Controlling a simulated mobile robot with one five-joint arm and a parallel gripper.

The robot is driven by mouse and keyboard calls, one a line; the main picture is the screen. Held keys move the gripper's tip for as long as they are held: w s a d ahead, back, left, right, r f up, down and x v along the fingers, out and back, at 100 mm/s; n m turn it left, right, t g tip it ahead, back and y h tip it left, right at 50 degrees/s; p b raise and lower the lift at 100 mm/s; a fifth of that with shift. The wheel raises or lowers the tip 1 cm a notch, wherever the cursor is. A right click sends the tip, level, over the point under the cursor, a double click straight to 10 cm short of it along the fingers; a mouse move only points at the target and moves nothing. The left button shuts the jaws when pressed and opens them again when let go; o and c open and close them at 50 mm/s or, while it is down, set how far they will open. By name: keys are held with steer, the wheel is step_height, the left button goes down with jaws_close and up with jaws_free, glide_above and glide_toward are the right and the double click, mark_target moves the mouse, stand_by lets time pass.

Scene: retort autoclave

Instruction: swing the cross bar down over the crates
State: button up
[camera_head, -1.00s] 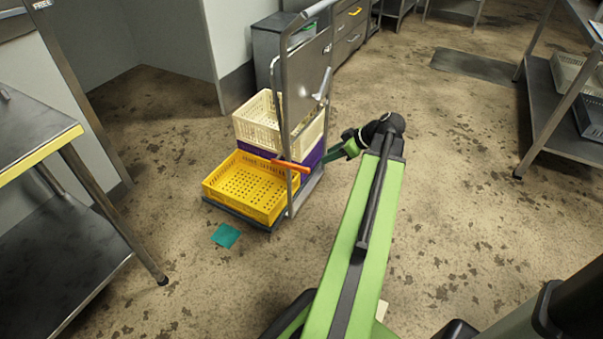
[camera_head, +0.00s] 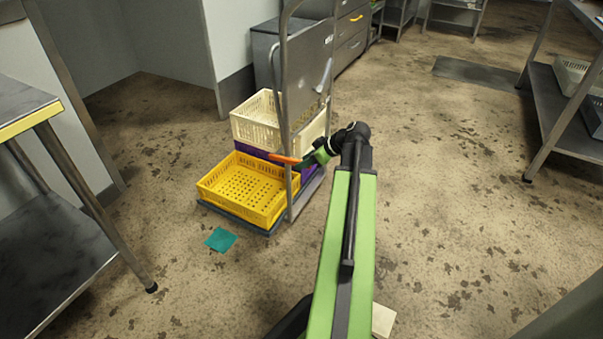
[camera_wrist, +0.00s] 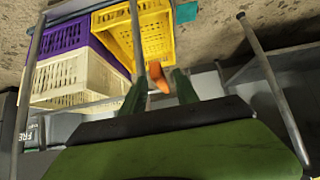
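The orange cross bar (camera_head: 284,158) sticks out at the post of a metal trolley frame (camera_head: 286,75), low beside the crates. A yellow crate (camera_head: 243,188) lies at the front of the trolley, and a cream crate (camera_head: 262,118) sits on a purple crate (camera_head: 254,151) behind it. My gripper (camera_head: 308,160) is at the right end of the bar. In the wrist view my gripper's two green fingers (camera_wrist: 158,88) stand apart, with the orange bar end (camera_wrist: 158,76) between or just beyond their tips. I cannot tell whether they touch it. The bar's right end is partly hidden in the head view.
A teal sheet (camera_head: 220,239) lies on the floor before the trolley. A steel table (camera_head: 45,240) stands at the left and a shelf rack (camera_head: 560,115) at the right. Grey drawers (camera_head: 350,38) stand behind.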

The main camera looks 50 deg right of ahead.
steer(key=shift+w+a+f, duration=0.1)
steer(key=shift+w+f, duration=0.35)
steer(key=shift+f, duration=0.05)
jaws_close()
stand_by(1.1)
